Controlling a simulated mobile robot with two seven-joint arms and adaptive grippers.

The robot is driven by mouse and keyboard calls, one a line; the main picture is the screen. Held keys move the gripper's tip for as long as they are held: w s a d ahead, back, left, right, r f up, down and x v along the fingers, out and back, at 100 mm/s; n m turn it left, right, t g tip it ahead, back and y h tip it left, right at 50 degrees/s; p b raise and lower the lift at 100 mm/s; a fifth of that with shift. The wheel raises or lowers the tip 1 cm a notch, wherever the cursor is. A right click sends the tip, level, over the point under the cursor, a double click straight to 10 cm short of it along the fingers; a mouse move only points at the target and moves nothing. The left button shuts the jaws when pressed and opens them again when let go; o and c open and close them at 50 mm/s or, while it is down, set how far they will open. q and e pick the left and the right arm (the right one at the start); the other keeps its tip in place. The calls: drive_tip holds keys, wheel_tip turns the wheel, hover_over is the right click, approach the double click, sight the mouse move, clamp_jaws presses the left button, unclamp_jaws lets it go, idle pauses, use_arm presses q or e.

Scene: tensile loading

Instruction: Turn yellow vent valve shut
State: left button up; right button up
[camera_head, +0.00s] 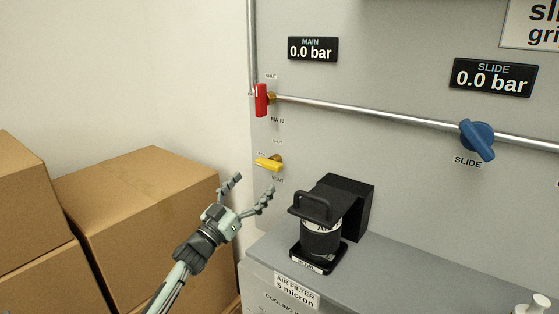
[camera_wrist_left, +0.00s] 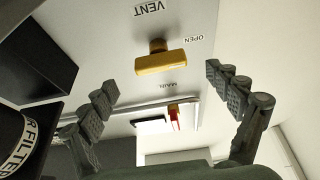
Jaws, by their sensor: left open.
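The yellow vent valve (camera_head: 269,163) is on the grey panel, above the VENT label, with its handle lying roughly level. In the left wrist view the yellow handle (camera_wrist_left: 168,62) shows upside down, crosswise between the fingers and beyond their tips, with VENT and OPEN labels by it. My left gripper (camera_head: 252,187) is open and empty, just below and in front of the valve, apart from it. Its two fingers also show in the left wrist view (camera_wrist_left: 160,82), spread wide on either side. My right gripper is not in view.
The red MAIN valve (camera_head: 261,100) is above, on a pipe (camera_head: 370,109) leading to the blue SLIDE valve (camera_head: 477,139). The black air filter unit (camera_head: 319,238) stands on the grey ledge right of my gripper. Cardboard boxes (camera_head: 140,215) fill the left. Both displays read 0.0 bar.

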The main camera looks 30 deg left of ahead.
sight(265, 168)
use_arm(q)
drive_tip(key=shift+w+r, duration=0.35)
drive_tip(key=x, duration=0.5)
drive_tip(key=shift+w+d+r+p, duration=0.1)
drive_tip(key=shift+w+r+p, duration=0.1)
drive_tip(key=shift+w+p, duration=0.1)
drive_tip(key=shift+w, duration=0.2)
drive_tip(key=shift+w+r, duration=0.1)
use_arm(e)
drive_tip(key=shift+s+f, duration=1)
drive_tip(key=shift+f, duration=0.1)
use_arm(q)
drive_tip(key=shift+c, duration=0.4)
drive_tip(key=c, duration=1.1)
